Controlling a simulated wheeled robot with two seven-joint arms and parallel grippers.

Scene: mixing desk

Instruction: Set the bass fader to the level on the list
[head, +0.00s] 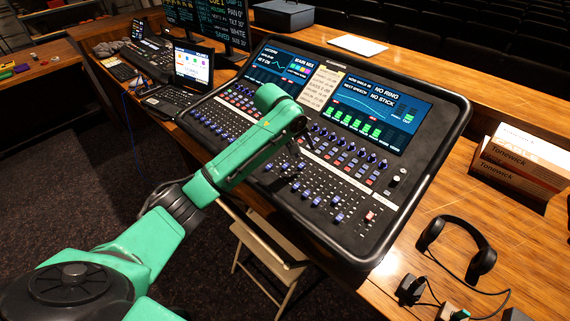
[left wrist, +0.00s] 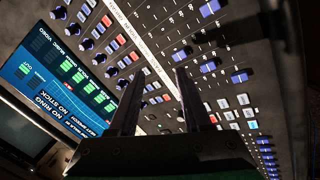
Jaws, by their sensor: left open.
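The mixing desk (head: 440,110) has rows of knobs and blue-capped faders (head: 319,201). Several blue fader caps also show in the left wrist view (left wrist: 208,67). The labels are too small to tell which is the bass fader. A cream paper list (head: 322,89) sits between the desk's two screens; its writing is unreadable. My left gripper (head: 301,158) is over the middle of the desk, partly hidden by its own wrist. In the left wrist view its two dark fingers (left wrist: 157,77) are apart, with nothing seen between them. My right gripper is in neither view.
Headphones (head: 458,246) and a cable lie on the wooden table at the right, below orange-and-white boxes (head: 522,160). A laptop (head: 186,80) stands left of the desk. A folding chair (head: 268,248) stands under the desk's front edge. A white sheet (head: 357,45) lies behind the desk.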

